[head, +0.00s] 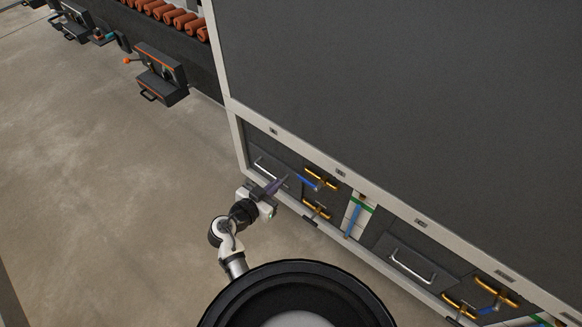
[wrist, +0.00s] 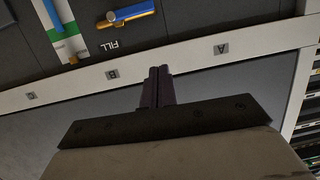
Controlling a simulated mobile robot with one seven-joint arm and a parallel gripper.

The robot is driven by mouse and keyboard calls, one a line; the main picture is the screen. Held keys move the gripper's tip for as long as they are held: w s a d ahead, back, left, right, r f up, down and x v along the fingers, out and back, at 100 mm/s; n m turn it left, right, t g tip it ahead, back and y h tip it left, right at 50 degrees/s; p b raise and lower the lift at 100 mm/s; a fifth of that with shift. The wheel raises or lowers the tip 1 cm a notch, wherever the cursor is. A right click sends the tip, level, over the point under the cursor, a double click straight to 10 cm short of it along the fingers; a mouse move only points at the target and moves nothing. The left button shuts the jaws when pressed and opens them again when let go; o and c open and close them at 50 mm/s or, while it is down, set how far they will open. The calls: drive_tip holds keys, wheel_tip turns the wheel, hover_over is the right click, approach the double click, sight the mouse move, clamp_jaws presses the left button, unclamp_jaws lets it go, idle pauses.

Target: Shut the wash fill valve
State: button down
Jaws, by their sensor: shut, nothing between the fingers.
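A brass-yellow valve (head: 326,176) with a blue handle (head: 308,182) is on the dark lower panel of the washer. In the wrist view the blue handle (wrist: 127,17) is at the top edge, near an upside-down FILL label (wrist: 113,46); its valve body is cut off there. No word "wash" is readable. My gripper (head: 284,180) is just left of this handle in the head view. In the wrist view the gripper (wrist: 160,70) has its dark fingers together, empty, apart from the handle. Whether it touches the panel cannot be told.
A gauge strip (head: 355,215) with blue and green stands to the right, then a drawer handle (head: 411,265) and another pair of valves (head: 497,289). A pale frame rail (head: 375,194) runs above. Open floor (head: 110,200) lies left.

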drive_tip(key=shift+s+d+f+g+h, duration=0.2)
drive_tip(key=shift+d+f+g+h, duration=0.15)
drive_tip(key=shift+d, duration=0.2)
drive_tip(key=p, duration=0.2)
hover_over(298, 178)
drive_tip(key=s, duration=0.2)
wheel_tip(298, 178, down, 2)
drive_tip(key=f, duration=0.3)
drive_tip(key=shift+s+f, duration=0.1)
drive_tip(key=shift+s, duration=0.2)
drive_tip(key=shift+f, duration=0.7)
